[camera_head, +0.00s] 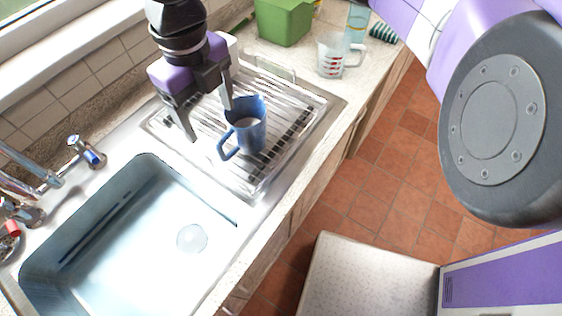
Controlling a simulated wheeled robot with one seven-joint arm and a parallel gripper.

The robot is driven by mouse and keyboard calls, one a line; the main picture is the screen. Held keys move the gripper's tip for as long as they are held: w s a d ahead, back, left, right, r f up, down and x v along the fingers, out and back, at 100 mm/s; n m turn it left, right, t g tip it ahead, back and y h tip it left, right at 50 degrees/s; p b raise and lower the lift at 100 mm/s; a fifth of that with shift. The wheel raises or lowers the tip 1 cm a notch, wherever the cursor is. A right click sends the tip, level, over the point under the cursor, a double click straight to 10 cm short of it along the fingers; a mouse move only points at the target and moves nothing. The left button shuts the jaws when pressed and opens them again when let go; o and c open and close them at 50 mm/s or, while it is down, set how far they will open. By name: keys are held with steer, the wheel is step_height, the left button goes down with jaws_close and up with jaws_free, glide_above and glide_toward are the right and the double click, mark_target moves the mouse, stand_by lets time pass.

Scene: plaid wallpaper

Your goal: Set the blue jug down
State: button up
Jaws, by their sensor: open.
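The blue jug (251,137) stands upright on the wire draining rack (187,122) beside the sink. Its handle points toward the lower left. My gripper (209,122) is open just to the left of the jug and above the rack, pointing down. One finger hangs over the rack, left of the jug; the other is close to the jug's left rim. I cannot tell whether that finger touches the rim. Nothing shows between the fingertips.
An empty sink (150,240) lies at the lower left, with a tap (30,175) behind it. A green container (285,22), a clear measuring jug (331,56) and a glass bottle (356,22) stand at the back. The counter's front edge drops to the tiled floor (385,190).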

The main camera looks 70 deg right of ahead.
steer(key=w+a+r+m+t+y, duration=0.1)
steer(key=w+a+t+y, duration=0.2)
steer(key=a, duration=0.5)
steer(key=w+a+r+m+t+y, duration=0.1)
steer(key=w+a+r+y, duration=0.2)
steer(key=a, duration=0.6)
steer(key=w+a+r+m+t+y, duration=0.7)
steer(key=a+r+m, duration=0.2)
steer(key=a+m, duration=0.15)
steer(key=s+d+f+m+t+h, duration=0.3)
steer(key=s+d+f+m+h, duration=0.15)
steer(key=f+m, duration=0.45)
steer(key=s+d+f+m+t+h, duration=0.35)
steer(key=s+f+m+h, duration=0.35)
steer(key=m, duration=0.4)
steer(key=s+d+f+g, duration=0.1)
steer(key=s+d+f, duration=0.1)
steer(key=s, duration=0.5)
steer(key=s+d+f+g+h, duration=0.1)
steer(key=s+d+f, duration=0.2)
steer(key=s, duration=0.4)
steer(key=s+d+f+g, duration=0.1)
steer(key=s+d+f, duration=0.1)
steer(key=s+d, duration=0.2)
steer(key=s, duration=0.3)
steer(key=shift+s+f, duration=0.2)
steer(key=shift+f, duration=0.05)
